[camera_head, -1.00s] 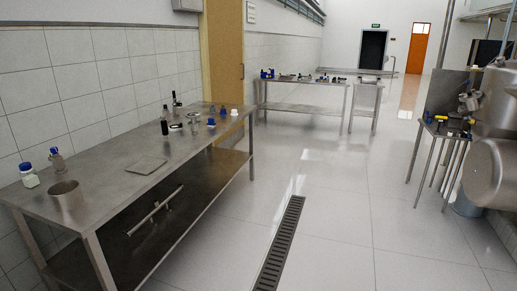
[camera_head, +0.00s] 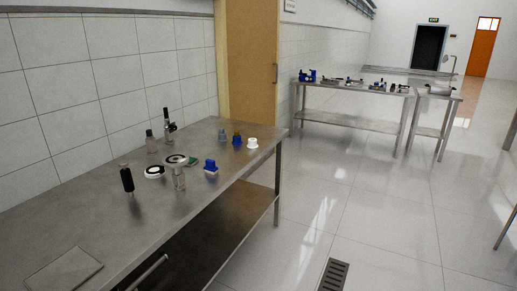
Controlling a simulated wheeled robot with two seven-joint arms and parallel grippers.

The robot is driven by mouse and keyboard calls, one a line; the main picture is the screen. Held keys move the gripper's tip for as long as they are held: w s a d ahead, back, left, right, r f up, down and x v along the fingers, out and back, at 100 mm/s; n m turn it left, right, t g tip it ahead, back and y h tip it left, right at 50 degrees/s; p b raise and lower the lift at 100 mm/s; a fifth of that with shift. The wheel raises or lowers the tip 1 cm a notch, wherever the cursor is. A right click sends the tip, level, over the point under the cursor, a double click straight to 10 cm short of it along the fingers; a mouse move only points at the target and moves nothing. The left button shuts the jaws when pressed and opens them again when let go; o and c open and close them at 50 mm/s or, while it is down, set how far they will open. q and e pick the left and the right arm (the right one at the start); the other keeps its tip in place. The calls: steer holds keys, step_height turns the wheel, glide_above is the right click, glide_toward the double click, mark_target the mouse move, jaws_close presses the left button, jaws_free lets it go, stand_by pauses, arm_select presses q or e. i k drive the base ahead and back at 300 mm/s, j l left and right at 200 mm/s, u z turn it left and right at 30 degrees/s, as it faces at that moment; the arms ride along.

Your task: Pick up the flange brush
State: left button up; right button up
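I cannot tell for certain which item is the flange brush. Several small items stand on the near steel table (camera_head: 100,215) in the head view. A dark upright handle-like item (camera_head: 127,180) is at their left. A blue piece with a white base (camera_head: 211,167) stands near the front edge, with a blue piece (camera_head: 237,140) and a white piece (camera_head: 253,143) behind it. Neither gripper is in view.
A flat grey plate (camera_head: 64,275) lies at the near left. A second steel table (camera_head: 350,85) farther back holds several small items. The tiled floor (camera_head: 375,190) between is clear, with a drain grate (camera_head: 333,276).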

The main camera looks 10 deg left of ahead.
mark_target(210, 167)
steer(key=i, duration=2.8)
steer(key=i+u, duration=0.2)
steer(key=u, duration=0.25)
steer(key=i+l+u, duration=0.1)
steer(key=u, duration=0.3)
steer(key=i+l+u, duration=0.2)
steer(key=u, duration=0.25)
steer(key=i+l+u, duration=0.25)
steer(key=u, duration=2.55)
